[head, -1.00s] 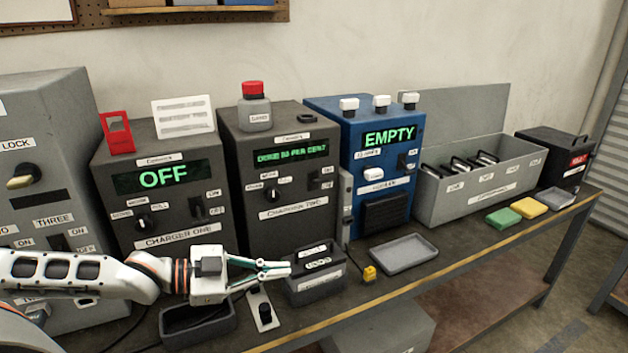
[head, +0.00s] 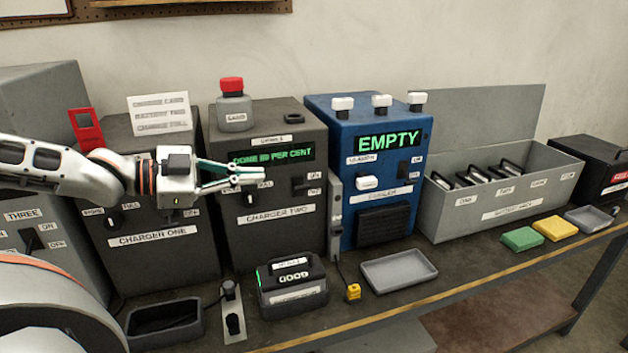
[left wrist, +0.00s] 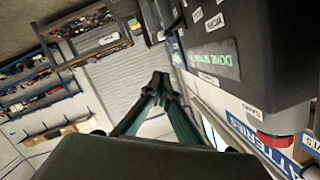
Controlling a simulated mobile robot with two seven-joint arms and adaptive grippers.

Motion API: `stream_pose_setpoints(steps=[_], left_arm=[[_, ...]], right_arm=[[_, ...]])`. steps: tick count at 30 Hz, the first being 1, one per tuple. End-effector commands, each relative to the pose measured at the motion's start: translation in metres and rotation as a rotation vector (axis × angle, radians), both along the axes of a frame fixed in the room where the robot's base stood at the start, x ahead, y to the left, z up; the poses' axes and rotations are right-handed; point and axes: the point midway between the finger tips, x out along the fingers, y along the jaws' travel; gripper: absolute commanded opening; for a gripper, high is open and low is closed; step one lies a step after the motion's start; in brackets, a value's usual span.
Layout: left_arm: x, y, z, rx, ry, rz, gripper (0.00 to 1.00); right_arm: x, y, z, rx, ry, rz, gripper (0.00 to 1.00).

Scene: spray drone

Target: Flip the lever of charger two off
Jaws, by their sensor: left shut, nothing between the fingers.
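Charger two (head: 265,235) is a dark box in the middle of the bench in the head view. Its green display (head: 272,156) reads "DONE", then blurred text ending in "PER CENT". Its lever (head: 300,185) is a small dark handle at the right of its front, below the display; its exact position is too small to tell. A knob (head: 250,198) sits left of it. My left gripper (head: 264,176) is shut and empty, in front of charger two, left of the lever and apart from it. The left wrist view shows the shut fingertips (left wrist: 158,78) and the display (left wrist: 215,58). My right gripper is not in view.
Charger one (head: 155,255) stands left, partly behind my arm. The blue machine (head: 370,150) reading "EMPTY" stands right. A battery (head: 292,285) marked "GOOD", a black tray (head: 163,325) and a grey tray (head: 398,270) lie in front. A red-capped bottle (head: 233,108) stands on charger two.

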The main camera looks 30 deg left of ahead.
Motion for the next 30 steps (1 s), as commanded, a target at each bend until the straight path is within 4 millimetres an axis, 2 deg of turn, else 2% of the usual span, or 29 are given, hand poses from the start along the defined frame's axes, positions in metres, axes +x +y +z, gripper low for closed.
stream_pose_setpoints(steps=[16,30], left_arm=[[0.005,-0.003,-0.001,-0.002,-0.001,0.001,0.00],[0.052,-0.034,-0.012,-0.005,-0.001,-0.001,0.00]], right_arm=[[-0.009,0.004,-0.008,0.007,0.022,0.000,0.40],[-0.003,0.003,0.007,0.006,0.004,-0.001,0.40]])
